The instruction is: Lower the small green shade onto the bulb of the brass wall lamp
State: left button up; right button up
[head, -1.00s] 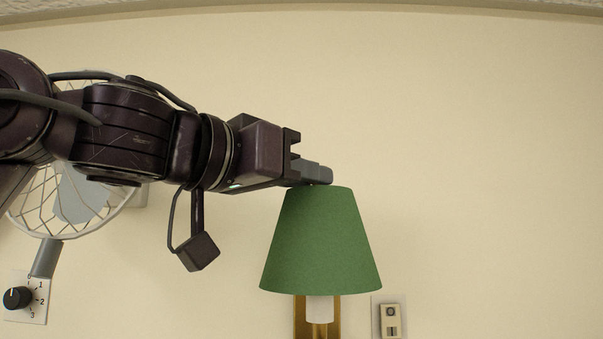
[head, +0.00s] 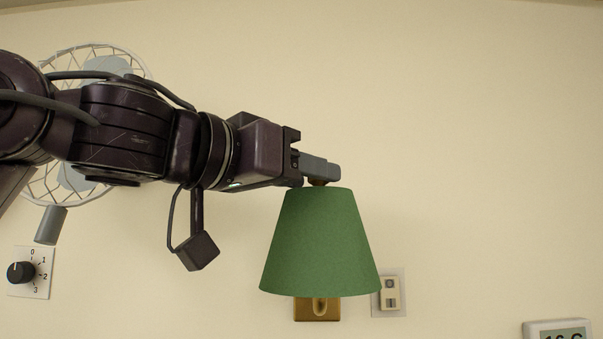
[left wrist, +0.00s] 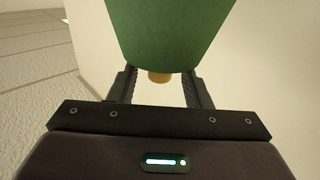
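The green shade (head: 319,245) stands upright over the brass wall lamp (head: 317,309). Only the lamp's lower brass plate and arm show under its rim; the bulb is hidden inside. A small brass knob (head: 318,183) tops the shade. My left gripper (head: 322,169) reaches in from the left, just above the shade, with its fingers at the knob. In the left wrist view the shade (left wrist: 168,30) fills the top middle, and the knob (left wrist: 159,77) lies between the fingers with a gap on each side, so the gripper looks open. My right gripper is not in view.
A wall switch (head: 390,293) is close to the shade's lower right edge. A wire-caged fan (head: 50,190) is behind my left arm, with a numbered dial (head: 22,271) below it. A thermostat (head: 556,330) is at bottom right.

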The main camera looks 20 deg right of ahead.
pick_arm(q)
jog(key=shift+o, duration=0.2)
jog(key=shift+s+a+f+b, duration=0.1)
jog(key=shift+s+a+b, duration=0.1)
jog(key=shift+a+b, duration=0.25)
jog(key=b+v, duration=0.3)
jog(key=v, duration=0.3)
jog(key=shift+s+a, duration=0.2)
jog(key=shift+a, duration=0.15)
